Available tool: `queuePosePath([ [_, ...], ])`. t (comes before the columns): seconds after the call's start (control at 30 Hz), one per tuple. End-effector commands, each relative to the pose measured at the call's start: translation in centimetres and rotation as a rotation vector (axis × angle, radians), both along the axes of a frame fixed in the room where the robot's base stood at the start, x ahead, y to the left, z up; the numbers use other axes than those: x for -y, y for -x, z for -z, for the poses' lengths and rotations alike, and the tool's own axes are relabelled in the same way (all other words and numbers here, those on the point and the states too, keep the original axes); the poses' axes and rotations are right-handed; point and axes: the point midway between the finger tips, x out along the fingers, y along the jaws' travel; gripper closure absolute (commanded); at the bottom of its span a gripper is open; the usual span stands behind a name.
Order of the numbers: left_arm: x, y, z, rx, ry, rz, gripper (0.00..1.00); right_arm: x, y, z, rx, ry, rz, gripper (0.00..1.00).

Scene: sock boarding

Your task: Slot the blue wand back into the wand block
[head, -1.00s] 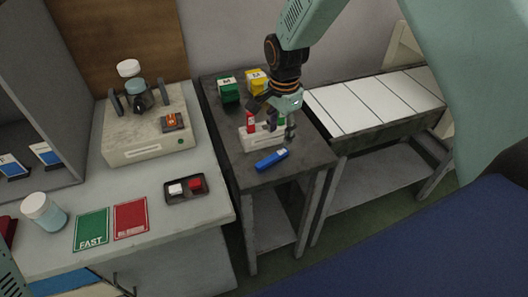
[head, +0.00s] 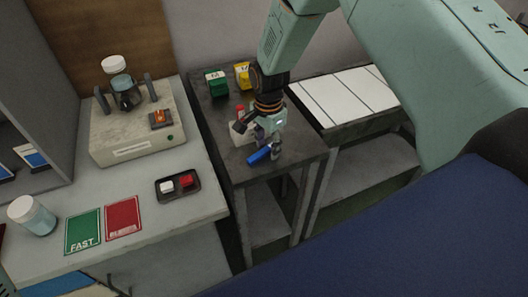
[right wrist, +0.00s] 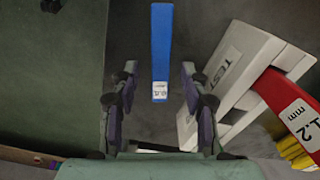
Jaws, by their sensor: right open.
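The blue wand (head: 259,155) lies flat on the small dark table in front of the wand block. In the right wrist view the blue wand (right wrist: 161,45) points between my open fingers, its labelled end near them. My right gripper (head: 259,146) is open and empty, low over the table; it also shows in the right wrist view (right wrist: 160,72). The white wand block (head: 237,135) is partly hidden behind the gripper. In the right wrist view the block (right wrist: 237,62) is at the right, holding a red wand (right wrist: 285,100) and a yellow one (right wrist: 290,148).
A green box (head: 216,84) and a yellow box (head: 242,75) stand at the table's back. The left counter carries a machine (head: 138,140), a dark tray (head: 178,186) with white and red pieces, green and red cards, and a jar (head: 32,215). A white-panelled bench (head: 345,98) stands right.

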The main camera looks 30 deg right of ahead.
Motion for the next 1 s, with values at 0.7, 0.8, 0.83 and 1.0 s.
queuePosePath([
  [0.7,0.0,0.0,0.0,0.0,0.0,0.0,0.63,0.0,-0.1,0.0,-0.001,0.0,-0.001,1.0],
  [0.8,0.0,0.0,0.0,0.0,0.0,0.0,0.63,0.0,-0.1,0.0,-0.001,0.0,-0.001,1.0],
  [0.83,0.0,0.0,0.0,0.0,0.0,0.0,0.63,0.0,-0.1,0.0,-0.001,0.0,-0.001,1.0],
  [1.0,0.0,0.0,-0.1,0.0,0.0,0.0,0.63,0.0,-0.1,-1.1,0.001,0.0,-0.001,1.0],
])
